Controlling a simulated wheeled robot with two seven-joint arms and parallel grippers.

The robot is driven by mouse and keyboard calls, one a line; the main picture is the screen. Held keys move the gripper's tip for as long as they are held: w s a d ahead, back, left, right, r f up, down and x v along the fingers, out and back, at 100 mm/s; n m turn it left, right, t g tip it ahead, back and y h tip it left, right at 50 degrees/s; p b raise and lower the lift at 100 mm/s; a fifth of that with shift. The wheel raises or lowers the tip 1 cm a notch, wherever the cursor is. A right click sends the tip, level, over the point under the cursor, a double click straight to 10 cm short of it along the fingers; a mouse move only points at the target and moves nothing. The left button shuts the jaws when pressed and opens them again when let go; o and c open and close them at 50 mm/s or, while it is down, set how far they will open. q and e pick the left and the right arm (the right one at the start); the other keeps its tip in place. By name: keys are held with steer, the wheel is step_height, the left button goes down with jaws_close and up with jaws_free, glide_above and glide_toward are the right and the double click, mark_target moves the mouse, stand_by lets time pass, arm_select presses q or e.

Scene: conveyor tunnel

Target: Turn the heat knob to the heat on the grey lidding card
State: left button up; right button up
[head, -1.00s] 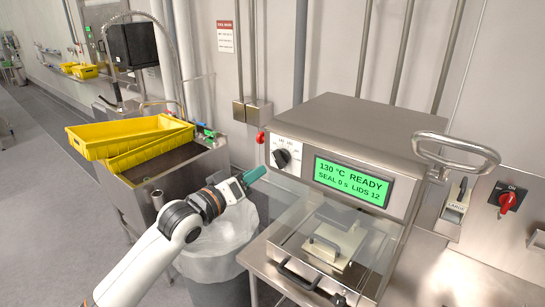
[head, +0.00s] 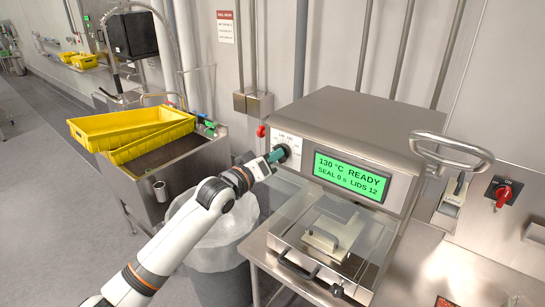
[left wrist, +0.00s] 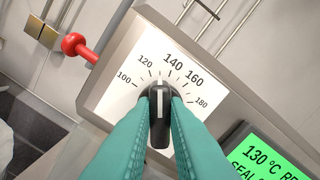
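The black heat knob (left wrist: 159,112) is on the white dial plate of the steel sealing machine (head: 365,120). Its white line points between the 120 and 140 marks. The green display (head: 350,177) reads 130 °C READY, SEAL 0 s, LIDS 12. My left gripper (head: 279,154) is at the dial. In the left wrist view its teal fingers (left wrist: 161,100) lie on both sides of the knob, very close to it; whether they press on it I cannot tell. I cannot make out a grey lidding card. My right gripper is out of view.
A red ball-ended part (left wrist: 75,44) sticks out left of the dial. A grey bin (head: 222,235) with a clear liner stands below my left arm. Yellow crates (head: 130,130) rest on the sink at left. A red switch (head: 503,192) is at far right.

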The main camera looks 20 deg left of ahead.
arm_select(q)
jaws_close()
steer(key=shift+m+p, duration=0.4)
steer(key=shift+m, duration=1.4)
steer(key=o, duration=0.6)
jaws_free()
steer(key=shift+c, duration=0.2)
